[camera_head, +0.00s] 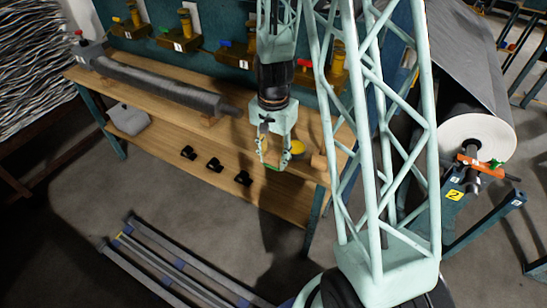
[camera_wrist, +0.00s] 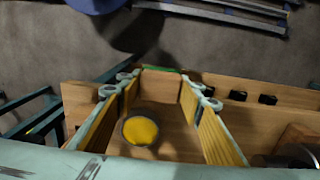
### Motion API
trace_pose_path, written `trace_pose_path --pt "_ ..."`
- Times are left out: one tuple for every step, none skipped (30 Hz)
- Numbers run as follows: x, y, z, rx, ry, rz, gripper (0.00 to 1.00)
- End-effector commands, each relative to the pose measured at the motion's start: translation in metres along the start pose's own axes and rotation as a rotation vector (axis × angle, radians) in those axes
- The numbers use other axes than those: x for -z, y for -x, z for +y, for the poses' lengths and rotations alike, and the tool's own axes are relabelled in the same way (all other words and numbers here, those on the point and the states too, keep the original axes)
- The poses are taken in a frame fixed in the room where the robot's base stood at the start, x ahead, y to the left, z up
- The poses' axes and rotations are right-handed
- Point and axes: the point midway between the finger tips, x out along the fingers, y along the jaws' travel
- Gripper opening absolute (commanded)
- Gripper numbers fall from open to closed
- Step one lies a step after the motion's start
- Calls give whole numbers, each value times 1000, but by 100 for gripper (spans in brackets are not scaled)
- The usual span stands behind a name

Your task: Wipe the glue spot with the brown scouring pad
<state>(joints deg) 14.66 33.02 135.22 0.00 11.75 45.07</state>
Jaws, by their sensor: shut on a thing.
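My gripper (camera_head: 272,160) hangs over the front part of the wooden bench at its right half. Its two fingers, with ribbed yellow-brown inner faces, also show in the wrist view (camera_wrist: 160,80). I cannot pick out a glue spot.
A long grey roll (camera_head: 160,85) lies along the bench top (camera_head: 110,68). Several black pieces (camera_head: 215,164) sit on the lower shelf. A big roll on a stand (camera_head: 475,140) is at right; metal rails (camera_head: 165,265) lie on the floor.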

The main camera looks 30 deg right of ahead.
Motion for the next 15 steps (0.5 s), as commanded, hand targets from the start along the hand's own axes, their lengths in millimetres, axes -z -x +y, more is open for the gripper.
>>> trace_pose_path --pt "0 0 0 0 0 0 22" --pt "0 0 0 0 0 0 22" --pt "0 0 0 0 0 0 34" --pt "0 0 0 0 0 0 31" --pt "0 0 0 0 0 0 28" --pt "0 0 0 0 0 0 26" --pt "0 0 0 0 0 0 26" --pt "0 0 0 0 0 0 26" --pt "0 0 0 0 1 0 26" --pt "0 0 -1 0 2 0 26" --pt "0 0 -1 0 5 0 26" --pt "0 0 -2 0 11 0 26" --pt "0 -1 -4 0 17 0 26" --pt "0 -1 -5 0 25 0 26" --pt "0 -1 -8 0 38 0 26"
